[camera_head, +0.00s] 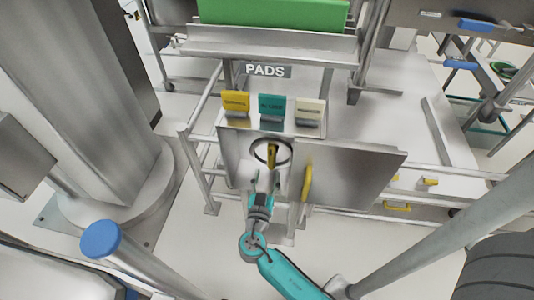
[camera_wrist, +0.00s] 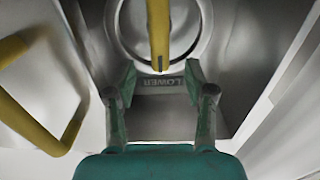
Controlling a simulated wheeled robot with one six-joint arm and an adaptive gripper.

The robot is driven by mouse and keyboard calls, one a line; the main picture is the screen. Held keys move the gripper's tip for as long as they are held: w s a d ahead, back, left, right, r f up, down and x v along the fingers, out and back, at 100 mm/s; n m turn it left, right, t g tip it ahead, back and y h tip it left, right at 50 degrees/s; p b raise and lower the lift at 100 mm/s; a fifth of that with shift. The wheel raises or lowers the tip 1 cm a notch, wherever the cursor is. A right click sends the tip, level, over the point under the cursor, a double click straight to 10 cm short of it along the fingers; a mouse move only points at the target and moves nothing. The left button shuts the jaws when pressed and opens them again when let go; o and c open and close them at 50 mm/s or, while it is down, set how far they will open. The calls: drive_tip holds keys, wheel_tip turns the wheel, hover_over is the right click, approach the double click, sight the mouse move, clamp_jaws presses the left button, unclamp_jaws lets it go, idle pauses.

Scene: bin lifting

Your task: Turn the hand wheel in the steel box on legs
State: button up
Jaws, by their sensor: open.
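The steel box (camera_head: 232,160) stands open, with its door panel (camera_head: 350,178) swung out to the right and carrying a yellow handle (camera_head: 307,183). Inside is the round hand wheel (camera_head: 286,150) with a yellow bar (camera_head: 272,155) across it; in the wrist view the yellow bar (camera_wrist: 158,32) hangs down over the ring. My gripper (camera_head: 264,178) is just in front of the box opening. In the wrist view my gripper (camera_wrist: 160,78) is open, its fingers apart just below the bar's lower end, with nothing visibly between them. The label LOWER (camera_wrist: 160,83) shows between the fingertips.
Yellow, teal and cream pads (camera_head: 272,106) stand on the ledge above the box under a PADS sign (camera_head: 266,70). A wide steel column (camera_head: 100,110) stands at left. In the wrist view, the yellow handle (camera_wrist: 50,140) is left of my gripper.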

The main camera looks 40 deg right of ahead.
sight(271, 159)
drive_tip(key=x, duration=0.9)
drive_tip(key=shift+w+d, duration=0.15)
drive_tip(key=shift+d, duration=0.1)
drive_tip(key=shift+c, duration=0.2)
clamp_jaws()
